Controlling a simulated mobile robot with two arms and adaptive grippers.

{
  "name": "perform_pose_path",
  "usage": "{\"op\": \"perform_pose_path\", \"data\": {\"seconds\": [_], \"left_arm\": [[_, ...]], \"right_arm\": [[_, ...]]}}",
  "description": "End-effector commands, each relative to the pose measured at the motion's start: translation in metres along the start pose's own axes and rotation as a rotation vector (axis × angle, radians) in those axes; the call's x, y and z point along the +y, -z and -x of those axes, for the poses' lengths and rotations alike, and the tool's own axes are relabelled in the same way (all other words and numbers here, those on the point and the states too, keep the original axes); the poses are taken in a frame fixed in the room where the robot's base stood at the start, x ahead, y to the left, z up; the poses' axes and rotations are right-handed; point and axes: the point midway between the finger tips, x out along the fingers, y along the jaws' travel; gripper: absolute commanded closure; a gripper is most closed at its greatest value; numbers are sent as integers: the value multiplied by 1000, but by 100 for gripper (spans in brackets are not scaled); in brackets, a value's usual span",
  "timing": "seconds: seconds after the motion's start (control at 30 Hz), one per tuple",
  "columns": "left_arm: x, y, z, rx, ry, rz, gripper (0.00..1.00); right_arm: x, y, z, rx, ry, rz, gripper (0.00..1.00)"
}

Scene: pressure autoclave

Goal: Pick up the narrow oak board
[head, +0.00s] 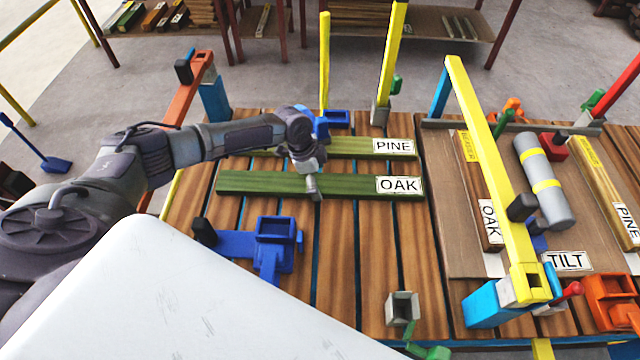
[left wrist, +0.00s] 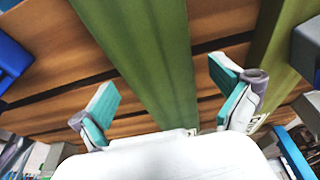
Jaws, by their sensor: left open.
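A long green board labelled OAK (head: 270,184) lies on the slatted table, left of its white label (head: 400,185). A second board labelled OAK (head: 478,190), brown, lies on the panel at the right. My left gripper (head: 313,186) is over the middle of the green OAK board. In the left wrist view, my left gripper's fingers (left wrist: 168,108) are apart, with the green board (left wrist: 148,50) running between them. The fingers do not visibly press on it. My right gripper is not in view.
A board labelled PINE (head: 350,147) lies just behind, parallel to the green OAK one. Blue clamp parts (head: 270,245) stand in front. A tall yellow bar (head: 490,165) rises to the right, beside a grey cylinder (head: 545,180). Bare slats (head: 340,250) lie in front of the board.

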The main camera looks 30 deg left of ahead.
Motion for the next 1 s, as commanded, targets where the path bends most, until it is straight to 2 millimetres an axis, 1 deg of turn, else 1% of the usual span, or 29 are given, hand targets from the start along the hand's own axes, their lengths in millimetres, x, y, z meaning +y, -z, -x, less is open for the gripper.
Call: {"op": "perform_pose_path", "data": {"seconds": [0.1, 0.3, 0.87, 0.9, 1.0], "left_arm": [[0, 0, -7, -1, 0, 0, 0], [0, 0, -7, -1, 0, 0, 0], [0, -1, -6, -1, 1, 0, 93], [-1, 1, -5, 2, 3, 0, 97], [-1, 1, -5, 2, 3, 0, 97]], "right_arm": [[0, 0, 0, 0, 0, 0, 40], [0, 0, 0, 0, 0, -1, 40], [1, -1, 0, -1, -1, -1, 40], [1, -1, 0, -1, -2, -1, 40], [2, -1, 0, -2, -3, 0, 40]]}}
